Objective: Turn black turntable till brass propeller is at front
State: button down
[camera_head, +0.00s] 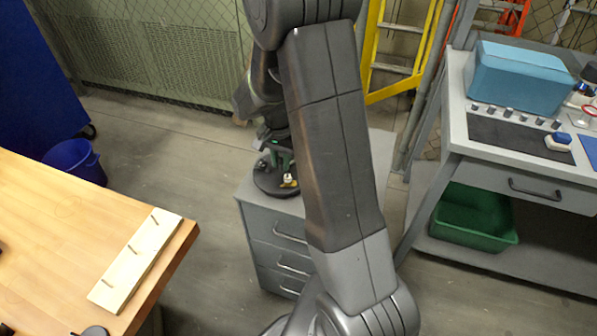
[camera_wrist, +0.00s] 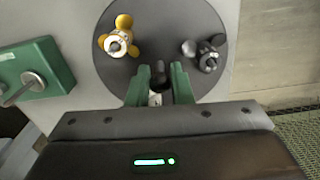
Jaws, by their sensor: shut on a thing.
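The black turntable (camera_head: 268,187) lies on top of a grey drawer cabinet; my arm hides part of it. In the wrist view the turntable disc (camera_wrist: 158,22) carries a brass propeller (camera_wrist: 118,38) on the left and a dark grey propeller (camera_wrist: 205,53) on the right. The brass propeller (camera_head: 290,183) shows near the turntable's near right edge in the head view. My gripper (camera_wrist: 160,75), with green fingers, is shut on a black upright peg (camera_wrist: 157,80) on the turntable, between the two propellers. The lower part of the peg is hard to make out.
A green block with a metal knob (camera_wrist: 40,75) stands left of the turntable on the cabinet (camera_head: 262,228). A wooden table (camera_head: 60,220) with a pegged board (camera_head: 135,262) is at left. A grey bench (camera_head: 480,150) with a blue box (camera_head: 520,78) is at right.

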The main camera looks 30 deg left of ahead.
jog(key=shift+m, duration=0.4)
jog(key=shift+m, duration=1.6)
jog(key=m, duration=0.3)
jog(key=shift+m, duration=0.3)
jog(key=shift+m, duration=1.6)
